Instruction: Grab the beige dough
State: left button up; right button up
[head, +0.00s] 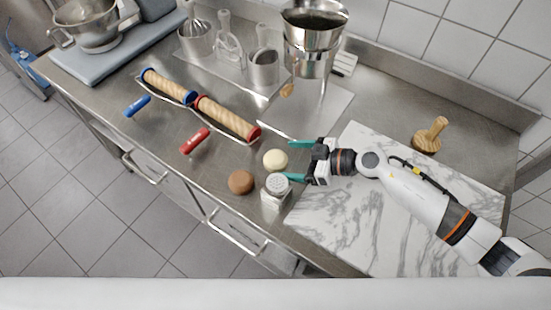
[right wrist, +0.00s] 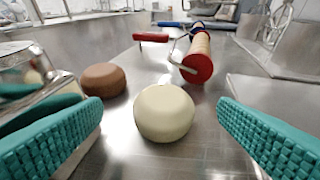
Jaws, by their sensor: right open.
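The beige dough (head: 275,159) is a pale round lump on the steel counter, left of the marble board. In the right wrist view the dough (right wrist: 164,112) sits between the two teal fingers, apart from both. My right gripper (head: 291,161) is open and empty, its fingers pointing left towards the dough at low height. It also shows in the right wrist view (right wrist: 165,140). My left gripper is not in view.
A brown dough (head: 241,182) and a metal shaker (head: 275,190) stand close by, the shaker near the lower finger. Rolling pins with red (head: 228,119) and blue (head: 168,85) ends lie beyond. The marble board (head: 350,225) is mostly bare.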

aim_at(276, 160)
jog(key=shift+x, duration=3.6)
jog(key=shift+w+r, duration=0.1)
jog(key=shift+w, duration=0.05)
jog(key=c, duration=1.1)
